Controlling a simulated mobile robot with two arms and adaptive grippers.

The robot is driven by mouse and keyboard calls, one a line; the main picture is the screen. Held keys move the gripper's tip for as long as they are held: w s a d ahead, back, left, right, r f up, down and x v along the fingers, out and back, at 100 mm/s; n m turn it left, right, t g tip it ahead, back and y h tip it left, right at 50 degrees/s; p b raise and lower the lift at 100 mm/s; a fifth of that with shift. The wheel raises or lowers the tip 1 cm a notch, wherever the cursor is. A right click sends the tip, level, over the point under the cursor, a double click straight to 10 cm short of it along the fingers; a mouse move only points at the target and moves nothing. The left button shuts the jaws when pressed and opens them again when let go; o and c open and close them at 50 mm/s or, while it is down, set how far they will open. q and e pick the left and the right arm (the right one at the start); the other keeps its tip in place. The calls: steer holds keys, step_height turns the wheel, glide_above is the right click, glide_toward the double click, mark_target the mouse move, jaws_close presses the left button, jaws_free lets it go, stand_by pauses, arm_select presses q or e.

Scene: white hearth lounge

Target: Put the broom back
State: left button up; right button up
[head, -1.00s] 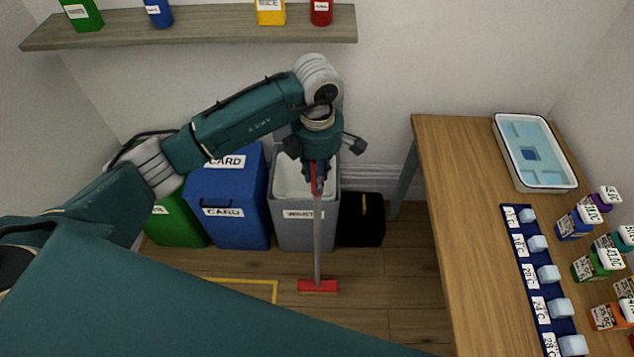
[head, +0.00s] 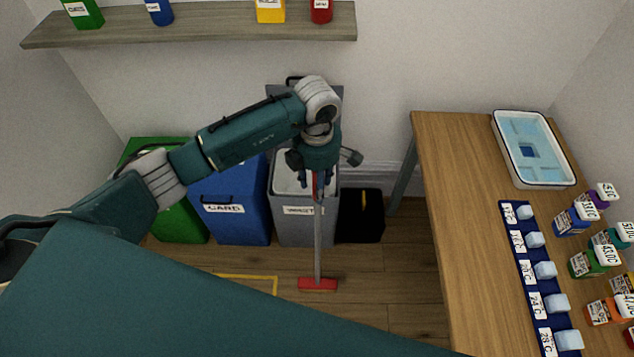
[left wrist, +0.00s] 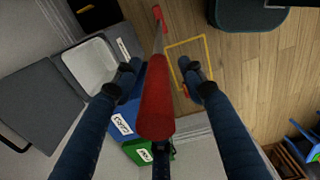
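The broom has a red head (head: 318,284) resting on the floor, a grey pole (head: 318,240) and a red grip. It stands roughly upright in front of the grey waste bin. My left gripper (head: 317,182) is above it, around the upper handle. In the left wrist view, the red grip (left wrist: 157,100) lies between the two spread fingers (left wrist: 160,82), with a visible gap on each side. The yellow floor outline (head: 246,279) is left of the broom head and partly hidden by my body; it also shows in the left wrist view (left wrist: 206,60). My right gripper is not in view.
Behind the broom stand a green bin (head: 178,222), a blue card bin (head: 228,190), an open grey waste bin (head: 304,230) and a black box (head: 362,220). A wooden table (head: 455,200) stands at right. A shelf (head: 200,30) runs above the bins.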

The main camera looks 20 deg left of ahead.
arm_select(q)
steer(key=shift+r, duration=0.15)
steer(key=shift+w+r, duration=0.1)
steer(key=shift+r, duration=0.1)
step_height(320, 180, up, 11)
steer(key=b, duration=0.4)
steer(key=shift+f, duration=0.2)
steer(key=shift+r, duration=0.5)
steer(key=shift+s+f, duration=0.1)
steer(key=shift+s, duration=0.1)
